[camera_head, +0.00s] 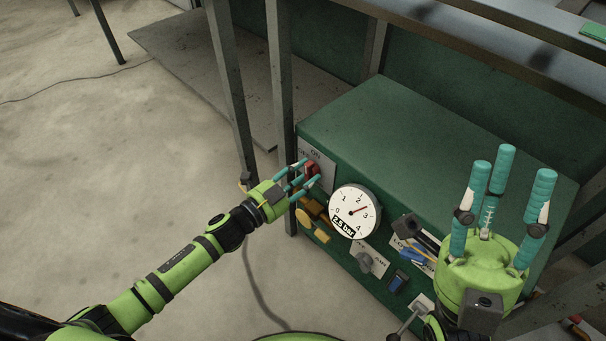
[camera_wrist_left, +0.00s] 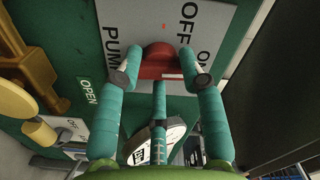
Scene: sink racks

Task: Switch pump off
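The red pump switch (camera_head: 311,169) sits on a grey plate at the upper left of the green cabinet's front. In the left wrist view the red switch (camera_wrist_left: 160,62) lies between the fingertips of my left gripper (camera_wrist_left: 158,56). The plate's words PUMP, OFF and ON show around it. My left gripper (camera_head: 298,178) has its fingers around the switch, one on either side; whether they press on it I cannot tell. My right gripper (camera_head: 512,190) is open and empty, fingers pointing up, in front of the cabinet's right part.
A round gauge (camera_head: 354,211) reading 2.5 bar is right of the switch. Yellow valve parts (camera_head: 304,216) are below it, with a grey knob (camera_head: 372,263) and a blue switch (camera_head: 397,281) lower right. Metal table legs (camera_head: 281,90) stand close to the left arm.

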